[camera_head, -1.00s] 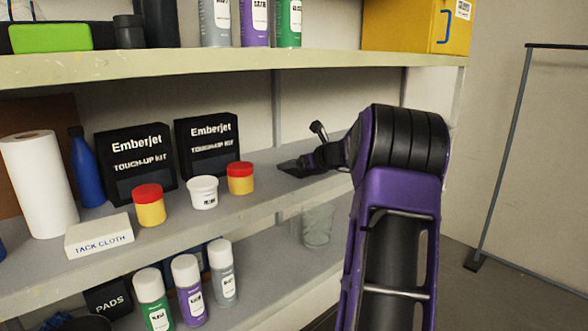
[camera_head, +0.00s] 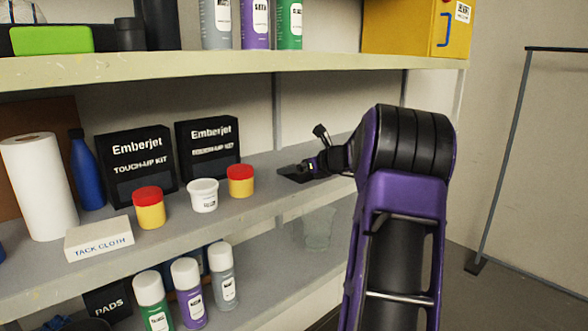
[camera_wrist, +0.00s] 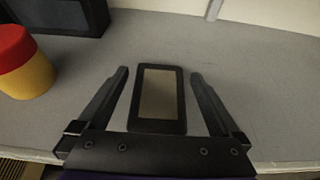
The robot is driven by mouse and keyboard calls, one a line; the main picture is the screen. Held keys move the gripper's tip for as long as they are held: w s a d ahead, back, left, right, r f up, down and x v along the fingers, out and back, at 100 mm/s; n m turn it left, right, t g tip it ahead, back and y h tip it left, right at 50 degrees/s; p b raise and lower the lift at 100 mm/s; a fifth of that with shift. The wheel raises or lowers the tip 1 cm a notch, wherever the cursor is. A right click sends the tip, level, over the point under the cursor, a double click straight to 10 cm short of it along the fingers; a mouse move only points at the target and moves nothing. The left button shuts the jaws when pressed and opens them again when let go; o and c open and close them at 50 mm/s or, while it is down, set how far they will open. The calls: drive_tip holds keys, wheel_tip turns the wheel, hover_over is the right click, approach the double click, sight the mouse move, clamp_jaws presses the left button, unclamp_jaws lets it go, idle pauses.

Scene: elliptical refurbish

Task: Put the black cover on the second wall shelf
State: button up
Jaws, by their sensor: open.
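The black cover (camera_wrist: 159,126) is a flat rectangle with a dark rim and a brownish middle. It lies flat on the middle shelf (camera_head: 262,200), and its dark end shows in the head view (camera_head: 291,174). My gripper (camera_wrist: 158,74) is open, with one finger on each side of the cover and a visible gap on both sides. The cover's near end reaches close to the gripper body. In the head view my gripper (camera_head: 306,168) is low over the shelf's right part, and my arm hides some of that area.
Left of my gripper stand a yellow jar with a red lid (camera_head: 241,181), a white tub (camera_head: 203,195) and black Emberjet boxes (camera_head: 208,149). The upper shelf (camera_head: 190,67) runs overhead, with a yellow box (camera_head: 405,25) at its right. Spray cans (camera_head: 187,291) stand below.

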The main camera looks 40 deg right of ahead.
drive_tip(key=a+v, duration=0.1)
drive_tip(key=v, duration=0.9)
drive_tip(key=shift+s+d, duration=0.4)
drive_tip(key=shift+d, duration=0.1)
drive_tip(key=shift+r, duration=0.1)
